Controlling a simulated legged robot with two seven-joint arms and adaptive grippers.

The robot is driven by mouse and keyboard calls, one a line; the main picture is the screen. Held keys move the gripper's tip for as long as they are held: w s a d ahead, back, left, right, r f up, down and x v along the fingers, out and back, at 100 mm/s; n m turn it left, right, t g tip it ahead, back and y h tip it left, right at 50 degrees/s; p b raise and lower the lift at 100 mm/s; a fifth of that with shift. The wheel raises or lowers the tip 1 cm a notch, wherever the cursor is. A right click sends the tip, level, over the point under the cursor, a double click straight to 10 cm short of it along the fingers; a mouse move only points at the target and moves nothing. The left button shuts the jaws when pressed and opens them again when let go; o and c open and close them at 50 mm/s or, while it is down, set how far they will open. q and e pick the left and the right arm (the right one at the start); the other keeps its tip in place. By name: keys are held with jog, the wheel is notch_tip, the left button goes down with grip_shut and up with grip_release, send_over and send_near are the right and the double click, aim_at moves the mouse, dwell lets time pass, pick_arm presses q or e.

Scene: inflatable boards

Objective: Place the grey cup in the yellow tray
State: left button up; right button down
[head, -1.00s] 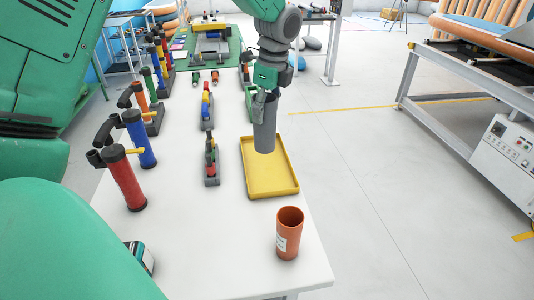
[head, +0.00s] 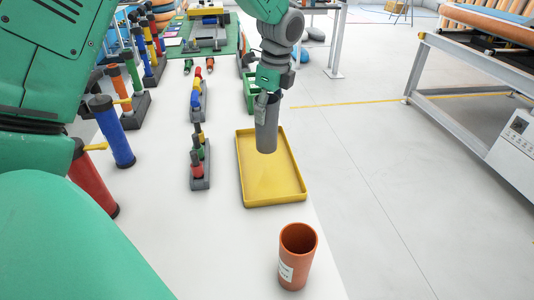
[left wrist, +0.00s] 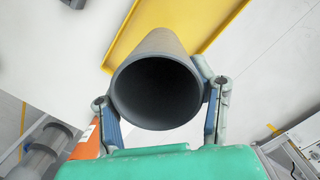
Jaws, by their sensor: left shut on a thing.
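The grey cup (head: 266,128) is a tall dark grey cylinder, held upright with a slight tilt in the head view. My left gripper (head: 268,97) is shut on its upper part. In the left wrist view the cup's open mouth (left wrist: 155,92) sits between the two fingers (left wrist: 163,108). The yellow tray (head: 299,196) lies on the white table, and its edge shows in the left wrist view (left wrist: 127,32). In the head view the cup's lower end overlaps the tray's far half; I cannot tell whether it touches the tray floor. My right gripper is not in view.
An orange cup (head: 298,256) stands near the tray's front edge. Holders with coloured pieces (head: 200,165) stand left of the tray. Red (head: 93,182) and blue (head: 113,132) pumps stand further left. A green bin (head: 250,92) is behind the tray.

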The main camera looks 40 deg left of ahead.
aim_at(277, 104)
pick_arm(q)
jog(key=f, duration=0.3)
jog(key=shift+s+d, duration=0.15)
jog(key=shift+d, duration=0.1)
jog(key=shift+d+f, duration=0.45)
jog(key=shift+f, duration=0.1)
notch_tip(277, 104, down, 3)
jog(key=shift+d+f+b, duration=0.1)
jog(key=shift+b, duration=0.2)
jog(key=shift+a+f, duration=0.2)
jog(key=shift+a, duration=0.25)
jog(key=o, duration=1.2)
jog(key=shift+a, duration=0.2)
jog(key=shift+d, duration=0.45)
jog(key=shift+d+r, duration=0.1)
jog(key=shift+r, duration=0.2)
jog(key=shift+w+d+r+p, duration=0.1)
jog(key=shift+d+r+p, duration=0.15)
jog(key=shift+r, duration=1.65)
jog(key=shift+w+d+r+p, duration=0.1)
jog(key=shift+d+r, duration=0.1)
jog(key=shift+r, duration=1.75)
jog(key=shift+d+r+p, duration=0.2)
jog(key=shift+d+r, duration=0.05)
jog(key=shift+r, duration=1.65)
